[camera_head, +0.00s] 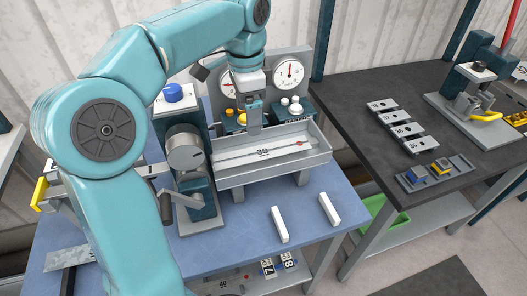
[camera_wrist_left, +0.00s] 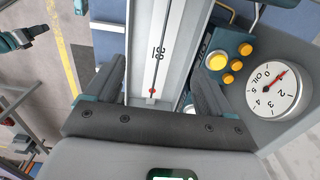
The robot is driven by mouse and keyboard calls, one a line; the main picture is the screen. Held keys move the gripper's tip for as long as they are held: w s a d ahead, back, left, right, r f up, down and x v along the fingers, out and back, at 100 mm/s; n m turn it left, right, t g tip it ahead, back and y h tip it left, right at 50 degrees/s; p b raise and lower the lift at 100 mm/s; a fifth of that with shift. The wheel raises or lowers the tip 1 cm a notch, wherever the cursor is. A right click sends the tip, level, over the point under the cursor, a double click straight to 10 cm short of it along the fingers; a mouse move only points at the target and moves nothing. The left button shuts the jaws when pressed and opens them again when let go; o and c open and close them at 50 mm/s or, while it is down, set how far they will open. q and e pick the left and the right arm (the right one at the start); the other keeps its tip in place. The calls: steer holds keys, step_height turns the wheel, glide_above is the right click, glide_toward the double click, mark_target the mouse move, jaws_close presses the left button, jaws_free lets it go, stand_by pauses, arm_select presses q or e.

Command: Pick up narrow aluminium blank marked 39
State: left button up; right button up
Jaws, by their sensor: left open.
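A narrow silvery blank (camera_head: 264,152) lies lengthwise in a grey trough (camera_head: 275,175) on the blue table. Its dark label seems to read 39, but is too small to be sure. A red dot marks its right end. In the left wrist view the blank (camera_wrist_left: 166,45) runs between the two fingers, with the red dot towards the palm. My left gripper (camera_head: 254,128) is over the trough, pointing down. Its fingers (camera_wrist_left: 160,75) are apart, with nothing gripped; contact with the blank cannot be told.
Two gauges (camera_head: 289,72) stand behind the trough, beside yellow buttons (camera_wrist_left: 222,62). A crank unit (camera_head: 188,150) stands left of the trough. Two white bars (camera_head: 279,224) lie in front. Several numbered plates (camera_head: 399,130) lie on the dark table (camera_head: 350,100) at right.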

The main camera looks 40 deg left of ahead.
arm_select(q)
glide_above(253, 154)
steer(key=f, duration=0.6)
steer(key=shift+s+a+b, duration=0.2)
steer(key=shift+s+b, duration=0.05)
steer(key=shift+b, duration=0.05)
steer(key=shift+s+d+f, duration=0.15)
steer(key=shift+d+f, duration=0.1)
steer(key=shift+d, duration=0.05)
steer(key=f, duration=0.2)
steer(key=w+f, duration=0.1)
steer(key=f, duration=0.2)
steer(key=shift+a, duration=0.1)
steer(key=shift+s, duration=0.2)
steer(key=shift+w+f, duration=0.1)
steer(key=shift+w, duration=0.1)
steer(key=c, duration=0.9)
steer(key=shift+s, duration=0.1)
steer(key=c, duration=0.3)
